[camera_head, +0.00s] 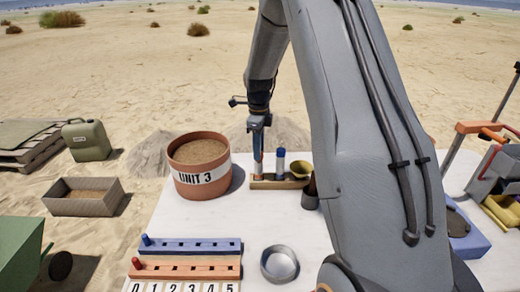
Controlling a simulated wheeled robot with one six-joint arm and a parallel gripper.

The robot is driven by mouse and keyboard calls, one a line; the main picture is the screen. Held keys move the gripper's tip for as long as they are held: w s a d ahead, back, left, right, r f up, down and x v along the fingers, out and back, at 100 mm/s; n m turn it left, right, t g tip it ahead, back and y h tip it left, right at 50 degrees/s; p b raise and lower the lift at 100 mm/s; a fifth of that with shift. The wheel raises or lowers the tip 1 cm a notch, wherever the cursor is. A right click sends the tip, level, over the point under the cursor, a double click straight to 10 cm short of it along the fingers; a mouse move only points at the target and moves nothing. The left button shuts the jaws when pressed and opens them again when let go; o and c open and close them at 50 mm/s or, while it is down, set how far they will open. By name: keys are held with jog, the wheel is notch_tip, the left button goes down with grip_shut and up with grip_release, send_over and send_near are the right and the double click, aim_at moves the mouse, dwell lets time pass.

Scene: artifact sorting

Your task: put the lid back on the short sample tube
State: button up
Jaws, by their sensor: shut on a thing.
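A small wooden rack (266,184) stands on the white table, right of the large pot. A tube (281,167) with a blue top stands upright in it. My gripper (258,151) points down over the left part of the rack, left of that tube. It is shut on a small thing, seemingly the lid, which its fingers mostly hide. A pale tube (258,172) with a reddish part shows just below the fingers, seemingly the short sample tube. I cannot tell whether the lid touches it.
A terracotta pot (196,182) marked UNIT 3 stands close left. A brass funnel (300,170) and a dark cup (310,200) are close right. Blue (195,247) and orange (190,268) peg strips and a metal dish (279,264) lie nearer. My arm hides the right middle.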

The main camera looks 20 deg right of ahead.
jog(key=o, duration=1.6)
jog(key=shift+r, duration=0.1)
jog(key=shift+r+p, duration=2.05)
jog(key=shift+r, duration=1.35)
grip_shut()
jog(key=shift+f+b, duration=0.6)
jog(key=shift+f, duration=0.8)
jog(key=shift+f, duration=0.7)
